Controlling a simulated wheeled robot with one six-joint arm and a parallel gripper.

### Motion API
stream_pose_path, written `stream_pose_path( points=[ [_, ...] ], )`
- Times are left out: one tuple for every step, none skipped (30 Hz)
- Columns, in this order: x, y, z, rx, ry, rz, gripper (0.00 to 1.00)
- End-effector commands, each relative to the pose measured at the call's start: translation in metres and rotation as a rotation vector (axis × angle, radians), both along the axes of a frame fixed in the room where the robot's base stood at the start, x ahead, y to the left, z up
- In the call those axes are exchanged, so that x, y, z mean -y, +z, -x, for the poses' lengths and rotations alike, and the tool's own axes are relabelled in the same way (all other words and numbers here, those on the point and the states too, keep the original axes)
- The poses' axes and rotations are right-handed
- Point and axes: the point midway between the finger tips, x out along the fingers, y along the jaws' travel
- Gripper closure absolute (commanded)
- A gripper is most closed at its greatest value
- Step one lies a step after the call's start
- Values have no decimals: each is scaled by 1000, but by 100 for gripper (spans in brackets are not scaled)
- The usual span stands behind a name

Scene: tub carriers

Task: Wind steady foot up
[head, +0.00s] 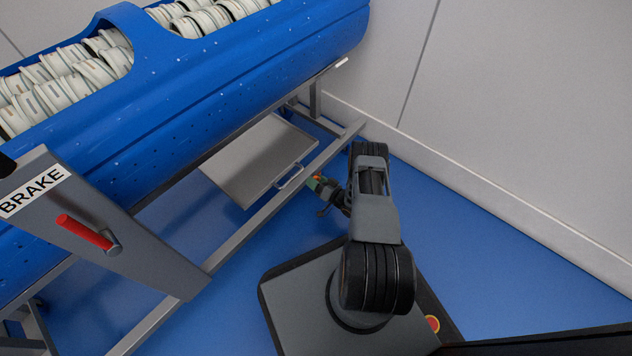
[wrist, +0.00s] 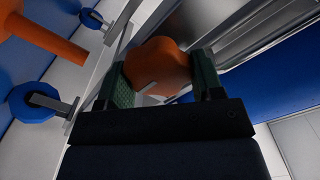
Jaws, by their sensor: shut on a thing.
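My gripper (wrist: 162,78) is shut on an orange knob (wrist: 158,62) in the wrist view, with a green pad pressed on each side of it. What the knob is fixed to is mostly hidden behind the gripper. In the head view my gripper (head: 318,184) is small, low beside the carrier's lower rail, with a speck of orange at its tip. The steady foot itself cannot be made out clearly in either view.
The carrier's blue tub (head: 190,95) holds several white ring-shaped parts. A BRAKE plate (head: 120,235) with a red lever (head: 84,231) stands at left. A grey tray (head: 250,160) hangs below the tub. A white wall (head: 520,110) closes the right; blue floor lies between.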

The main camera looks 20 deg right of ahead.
Motion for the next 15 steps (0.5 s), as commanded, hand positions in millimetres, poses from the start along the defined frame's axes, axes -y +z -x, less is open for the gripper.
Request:
stream_pose_path(
  points=[
    [2, 1, -1, -12, -2, -34, 63],
    [2, 1, -1, -22, -2, -56, 63],
    [2, 1, -1, -35, -2, -84, 63],
    [2, 1, -1, -45, -3, -105, 63],
    [2, 1, -1, -53, -3, -123, 63],
    [3, 1, -1, -64, -3, -148, 63],
    [3, 0, -2, -72, -3, -165, 63],
    [3, 0, -2, -80, -3, -181, 63],
    [3, 0, -2, -88, -3, -202, 63],
    [3, 0, -2, -95, -3, -217, 63],
    [3, 0, -2, -101, -3, -230, 63],
    [3, 0, -2, -108, -3, -246, 63],
    [3, 0, -2, -114, -4, -257, 63],
    [3, 0, -2, -119, -4, -268, 63],
    [3, 0, -2, -124, -4, -280, 63]
  ],
)
